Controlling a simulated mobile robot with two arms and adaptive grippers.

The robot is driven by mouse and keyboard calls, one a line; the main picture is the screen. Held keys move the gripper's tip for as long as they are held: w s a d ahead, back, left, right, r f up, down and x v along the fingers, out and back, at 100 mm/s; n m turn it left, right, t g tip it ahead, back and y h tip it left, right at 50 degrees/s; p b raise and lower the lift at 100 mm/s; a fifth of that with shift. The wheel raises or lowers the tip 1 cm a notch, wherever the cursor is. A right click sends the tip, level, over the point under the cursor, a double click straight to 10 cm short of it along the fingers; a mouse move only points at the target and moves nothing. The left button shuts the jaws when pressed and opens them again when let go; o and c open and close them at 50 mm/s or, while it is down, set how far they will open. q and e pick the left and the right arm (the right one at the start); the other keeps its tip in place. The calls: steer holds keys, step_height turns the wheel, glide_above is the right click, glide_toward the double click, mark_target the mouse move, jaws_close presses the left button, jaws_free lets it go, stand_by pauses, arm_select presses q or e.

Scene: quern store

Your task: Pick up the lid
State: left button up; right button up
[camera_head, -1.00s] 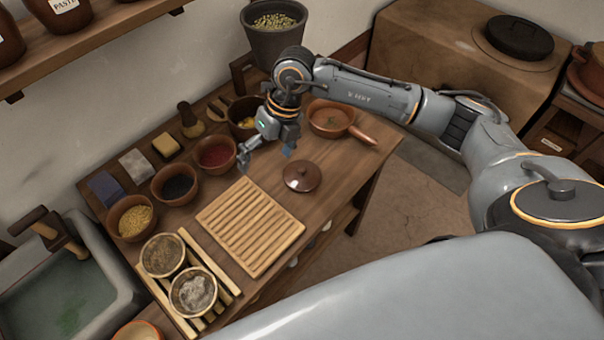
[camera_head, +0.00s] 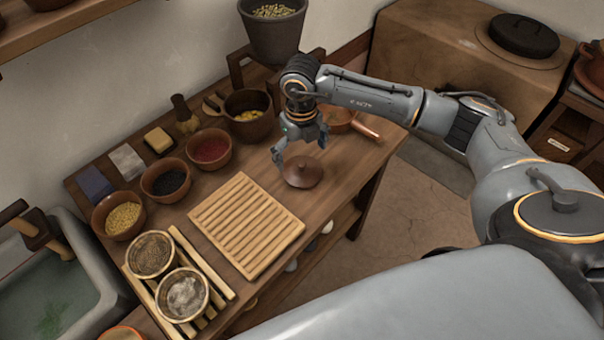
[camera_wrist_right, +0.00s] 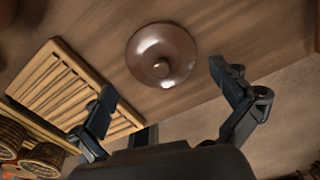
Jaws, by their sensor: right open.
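The lid (camera_head: 302,173) is a round, glossy brown disc with a small knob on top. It lies knob-up on the wooden table, just right of the slatted wooden rack. In the right wrist view the lid (camera_wrist_right: 161,55) shows at upper middle, beyond and between the two spread fingers. My right gripper (camera_head: 300,152) is open and empty, pointing down just above and behind the lid. Its fingers also show in the right wrist view (camera_wrist_right: 165,100), apart from the lid. My left gripper is not in view.
The slatted rack (camera_head: 246,226) lies left of the lid. A brown pan (camera_head: 338,119) with a handle stands behind my right gripper. Bowls of black (camera_head: 166,181), red (camera_head: 209,149) and yellow (camera_head: 123,219) contents line the table's back. The table's right edge is near the lid.

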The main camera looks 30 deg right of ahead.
mark_target(302, 163)
step_height(302, 163, down, 5)
steer(key=shift+r+b, duration=0.15)
steer(key=shift+b, duration=1.1)
steer(key=shift+r, duration=0.1)
